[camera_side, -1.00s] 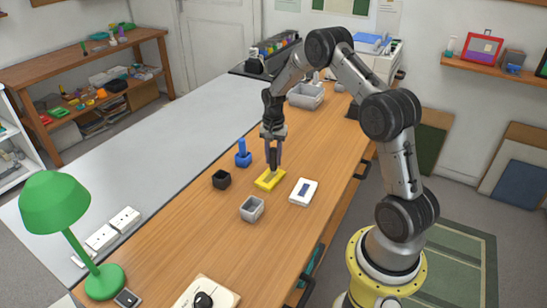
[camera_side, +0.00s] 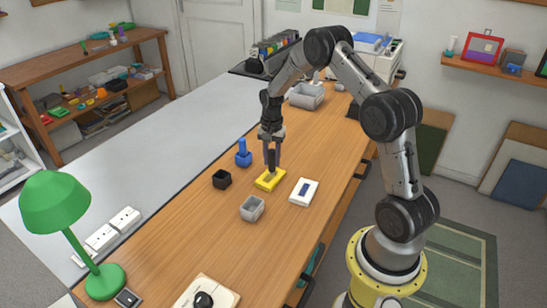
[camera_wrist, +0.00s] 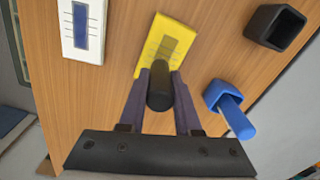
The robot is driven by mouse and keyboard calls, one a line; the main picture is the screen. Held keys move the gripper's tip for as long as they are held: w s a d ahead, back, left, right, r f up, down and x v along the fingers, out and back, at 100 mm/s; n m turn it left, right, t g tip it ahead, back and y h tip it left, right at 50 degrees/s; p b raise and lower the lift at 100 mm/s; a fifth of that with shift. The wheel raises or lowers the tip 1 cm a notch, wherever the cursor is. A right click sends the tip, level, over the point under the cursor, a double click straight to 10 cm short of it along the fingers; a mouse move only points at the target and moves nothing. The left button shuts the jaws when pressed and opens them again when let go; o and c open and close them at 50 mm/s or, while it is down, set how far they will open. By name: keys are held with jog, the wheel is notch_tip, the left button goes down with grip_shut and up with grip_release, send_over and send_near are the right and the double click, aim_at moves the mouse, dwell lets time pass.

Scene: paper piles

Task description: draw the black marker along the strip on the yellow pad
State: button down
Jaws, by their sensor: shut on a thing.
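The yellow pad (camera_side: 270,181) lies flat on the wooden bench; in the wrist view the pad (camera_wrist: 185,34) shows a greyish strip (camera_wrist: 167,47) along its middle. My gripper (camera_side: 272,165) points down over the pad. In the wrist view my gripper (camera_wrist: 161,82) is shut on the black marker (camera_wrist: 160,92), which sits between the fingers. The marker's tip is hidden, and I cannot tell whether it touches the pad.
A white pad with a blue strip (camera_side: 303,191) lies right of the yellow pad. A blue holder with a blue marker (camera_side: 243,156), a black cup (camera_side: 221,179) and a grey cup (camera_side: 252,208) stand close by. A green lamp (camera_side: 60,205) is further left. The bench front is mostly clear.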

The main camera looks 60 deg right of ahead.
jog(key=shift+d, duration=1.25)
jog(key=shift+a, duration=1.2)
jog(key=shift+s+d+f, duration=0.1)
jog(key=shift+d+f, duration=0.05)
jog(key=shift+d, duration=1)
jog(key=shift+a, duration=0.6)
jog(key=shift+r, duration=0.2)
jog(key=shift+r, duration=3.45)
